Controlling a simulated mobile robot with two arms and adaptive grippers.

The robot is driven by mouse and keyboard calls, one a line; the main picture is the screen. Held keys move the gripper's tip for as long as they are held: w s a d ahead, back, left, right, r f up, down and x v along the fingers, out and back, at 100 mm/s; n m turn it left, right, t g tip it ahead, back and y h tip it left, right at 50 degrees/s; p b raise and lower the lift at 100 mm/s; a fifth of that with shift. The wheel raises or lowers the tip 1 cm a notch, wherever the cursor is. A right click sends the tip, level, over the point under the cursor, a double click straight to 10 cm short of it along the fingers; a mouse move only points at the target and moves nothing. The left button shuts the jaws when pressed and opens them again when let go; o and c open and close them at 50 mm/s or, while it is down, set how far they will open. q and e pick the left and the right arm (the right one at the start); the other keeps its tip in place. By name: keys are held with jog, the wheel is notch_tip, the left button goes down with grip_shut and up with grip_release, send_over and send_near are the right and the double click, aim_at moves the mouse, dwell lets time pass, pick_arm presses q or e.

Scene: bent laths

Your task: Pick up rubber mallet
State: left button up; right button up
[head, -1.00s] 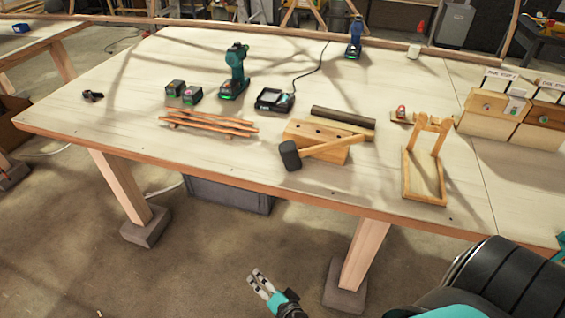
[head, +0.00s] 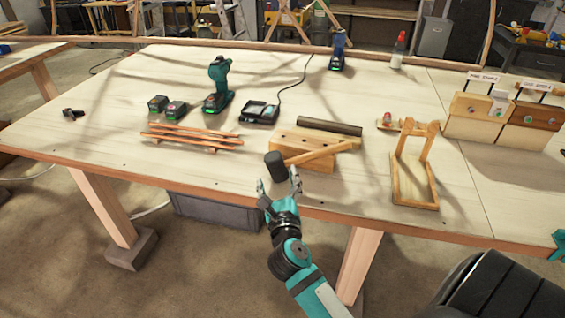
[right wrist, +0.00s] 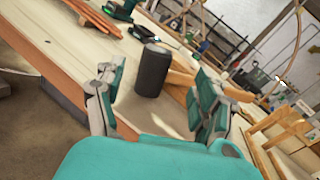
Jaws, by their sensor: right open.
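The rubber mallet has a dark cylindrical head (head: 276,165) near the table's front edge. Its wooden handle (head: 320,153) slants up to the right across a wooden block. My right gripper (head: 279,188) is open at the front edge, just in front of the mallet head. In the right wrist view the mallet head (right wrist: 153,70) stands between the two spread fingers of the gripper (right wrist: 157,95), beyond their tips or close to them; I cannot tell the exact gap. My left gripper is not in view.
The drilled wooden block (head: 298,160) lies under the handle, with a dark rod (head: 330,126) behind it. A wooden stand (head: 413,180) is on the right. A green drill (head: 217,85) and charger (head: 259,112) stand farther back.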

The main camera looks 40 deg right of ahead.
aim_at(273, 162)
jog(key=p+x, duration=0.1)
jog(key=x, duration=0.9)
jog(key=shift+w+a, duration=0.1)
jog(key=shift+a, duration=0.15)
jog(key=shift+c, duration=0.6)
grip_shut()
